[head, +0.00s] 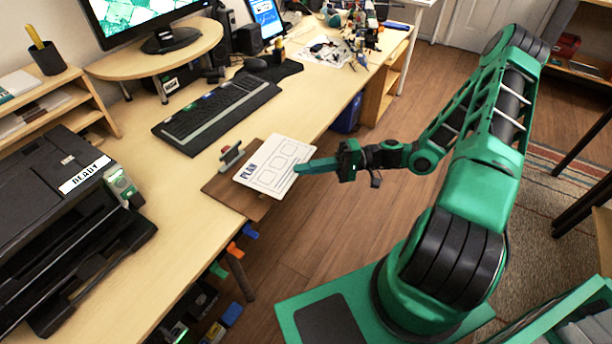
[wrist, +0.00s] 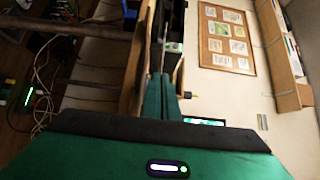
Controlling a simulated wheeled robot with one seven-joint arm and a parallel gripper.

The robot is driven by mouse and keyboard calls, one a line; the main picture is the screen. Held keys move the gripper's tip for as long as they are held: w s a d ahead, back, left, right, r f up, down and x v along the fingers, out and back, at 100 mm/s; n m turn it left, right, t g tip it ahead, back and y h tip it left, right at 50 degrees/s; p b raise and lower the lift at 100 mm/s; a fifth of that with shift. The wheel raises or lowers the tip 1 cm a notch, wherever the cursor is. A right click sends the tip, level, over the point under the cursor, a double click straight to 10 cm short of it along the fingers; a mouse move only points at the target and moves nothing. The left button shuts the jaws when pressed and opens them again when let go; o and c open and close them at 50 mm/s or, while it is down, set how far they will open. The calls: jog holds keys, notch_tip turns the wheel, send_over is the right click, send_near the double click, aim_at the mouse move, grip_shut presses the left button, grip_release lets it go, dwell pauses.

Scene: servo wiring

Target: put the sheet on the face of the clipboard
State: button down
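The white sheet (head: 274,166), printed "PLAN" with several boxes, is over the right part of the brown clipboard (head: 224,190). The clipboard lies at the desk's front edge, with its metal clip (head: 231,154) on the far left side. The sheet's right part reaches past the board. I cannot tell whether the sheet touches the board. My gripper (head: 299,168) is shut on the sheet's right edge, coming from the right. In the wrist view the green fingers (wrist: 161,98) are together, and the sheet is hard to make out edge-on.
A black keyboard (head: 217,113) lies behind the clipboard. A black printer (head: 62,225) marked "READY" stands to the left. Coloured handles (head: 235,252) stick out below the desk's front edge. Bare desk (head: 165,195) lies between printer and clipboard.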

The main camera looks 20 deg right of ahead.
jog(key=shift+f, duration=1.65)
jog(key=shift+f, duration=0.1)
jog(key=c, duration=2.1)
grip_release()
